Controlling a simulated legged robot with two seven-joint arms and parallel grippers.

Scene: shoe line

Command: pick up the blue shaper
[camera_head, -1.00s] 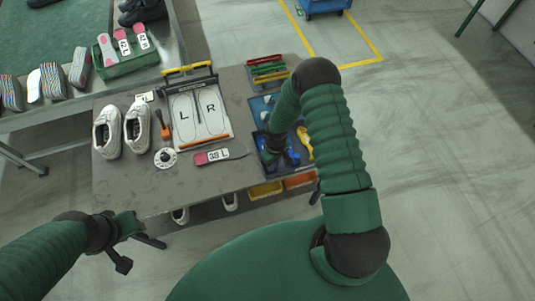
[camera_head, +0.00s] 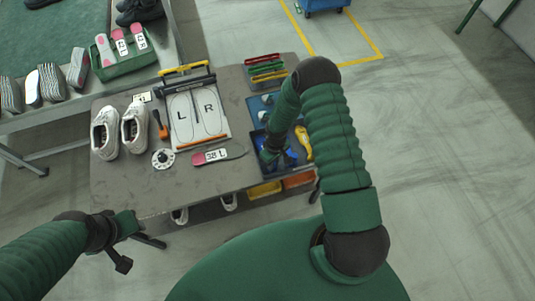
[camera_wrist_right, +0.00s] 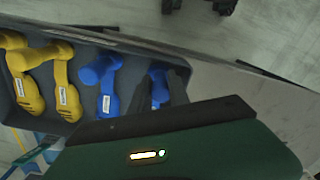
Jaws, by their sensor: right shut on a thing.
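My right gripper (camera_head: 272,157) is down in the dark tray (camera_head: 263,135) at the right side of the table. In the right wrist view its fingers (camera_wrist_right: 160,92) are shut on a blue shaper (camera_wrist_right: 158,76), which is partly hidden by them. A second blue shaper (camera_wrist_right: 103,82) lies just left of the fingers in that view. Two yellow shapers lie further left, one of them here (camera_wrist_right: 63,82); a yellow one also shows in the head view (camera_head: 303,143). My left gripper (camera_head: 137,252) is open and empty in front of the table's near left edge.
The grey table (camera_head: 130,190) also holds white shoes (camera_head: 134,125), an L/R board (camera_head: 198,115), an orange-handled tool (camera_head: 160,124), a white dial (camera_head: 163,159) and a tagged insole (camera_head: 215,155). Colored racks (camera_head: 266,68) stand behind the tray. Yellow and orange bins (camera_head: 265,189) sit below.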

